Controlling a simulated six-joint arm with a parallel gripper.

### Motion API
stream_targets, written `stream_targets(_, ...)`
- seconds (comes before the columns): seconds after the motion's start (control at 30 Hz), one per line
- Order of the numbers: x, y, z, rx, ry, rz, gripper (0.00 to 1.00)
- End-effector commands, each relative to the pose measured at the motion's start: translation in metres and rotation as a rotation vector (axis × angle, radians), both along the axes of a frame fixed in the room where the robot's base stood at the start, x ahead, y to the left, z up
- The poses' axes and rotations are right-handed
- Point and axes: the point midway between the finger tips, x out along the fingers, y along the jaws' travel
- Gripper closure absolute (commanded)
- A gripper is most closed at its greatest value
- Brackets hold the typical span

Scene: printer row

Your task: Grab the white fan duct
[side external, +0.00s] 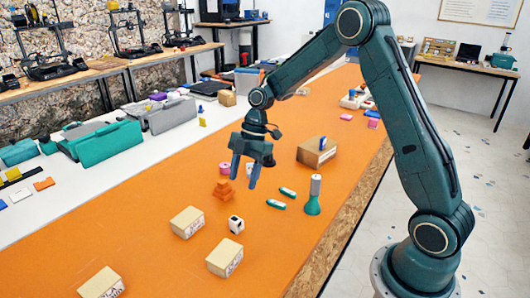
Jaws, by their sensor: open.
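A small white block-like part with dark openings (236,225), which looks like the white fan duct, sits on the orange table top (150,240). It lies between two cardboard boxes. My gripper (243,182) points down with its two blue fingers apart and nothing visible between them. It is above the table, behind the white part in the picture and apart from it. The part's fine shape is too small to tell.
An orange part (223,190) is close by my gripper's left finger. Cardboard boxes (187,222) (225,257) flank the white part. The table's left front is mostly clear.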

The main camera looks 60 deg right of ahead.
Motion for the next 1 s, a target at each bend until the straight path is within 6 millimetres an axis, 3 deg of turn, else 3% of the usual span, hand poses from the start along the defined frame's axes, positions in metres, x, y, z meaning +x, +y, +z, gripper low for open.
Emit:
stream_targets(0.27,0.000,0.008,-0.017,0.001,0.004,0.001,0.49)
stream_targets(0.7,0.001,0.030,-0.072,0.000,0.004,-0.002,0.49)
stream_targets(1.0,0.001,0.033,-0.079,-0.001,0.001,-0.002,0.49)
